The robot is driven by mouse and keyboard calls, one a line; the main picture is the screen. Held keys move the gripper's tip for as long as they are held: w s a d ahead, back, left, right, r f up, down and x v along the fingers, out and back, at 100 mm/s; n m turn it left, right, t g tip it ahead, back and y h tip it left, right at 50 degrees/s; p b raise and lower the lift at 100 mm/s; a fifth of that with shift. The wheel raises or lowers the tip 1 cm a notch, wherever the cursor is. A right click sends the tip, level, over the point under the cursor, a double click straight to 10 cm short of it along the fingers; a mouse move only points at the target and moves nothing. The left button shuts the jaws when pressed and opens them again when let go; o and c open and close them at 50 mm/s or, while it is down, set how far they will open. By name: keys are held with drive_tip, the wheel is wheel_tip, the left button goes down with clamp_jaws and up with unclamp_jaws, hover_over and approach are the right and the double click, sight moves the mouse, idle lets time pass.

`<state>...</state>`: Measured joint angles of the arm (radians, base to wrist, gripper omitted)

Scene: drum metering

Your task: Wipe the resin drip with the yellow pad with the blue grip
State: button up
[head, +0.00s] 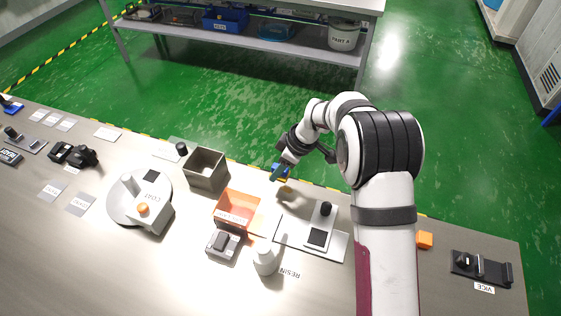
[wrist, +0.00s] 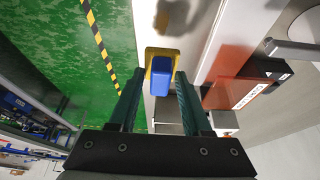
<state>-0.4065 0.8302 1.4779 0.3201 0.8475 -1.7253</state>
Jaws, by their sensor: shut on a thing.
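The yellow pad with the blue grip is between my fingertips in the wrist view; the blue grip (wrist: 161,76) faces me and the yellow pad (wrist: 163,51) shows at its far edge. My gripper (wrist: 160,95) is shut on the blue grip. In the head view my gripper (head: 279,174) is over the far edge of the bench, with a bit of the blue grip (head: 284,169) showing. The gap between pad and bench cannot be judged. The resin drip cannot be made out surely; a brownish patch (wrist: 270,17) shows on the pale surface in the wrist view.
An orange open box (head: 238,208) and a grey open box (head: 206,168) stand left of my gripper. A white bottle (head: 265,260) stands nearer, by the RESIN label (head: 290,272). A plate with a black knob (head: 325,209) lies right.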

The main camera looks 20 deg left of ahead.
sight(275, 186)
drive_tip(key=shift+f, duration=2.75)
drive_tip(key=shift+d+f, duration=0.25)
drive_tip(key=shift+d, duration=1.65)
drive_tip(key=shift+a+f, duration=0.1)
drive_tip(key=shift+a, duration=1.85)
drive_tip(key=shift+r, duration=4.05)
drive_tip(key=shift+f, duration=0.2)
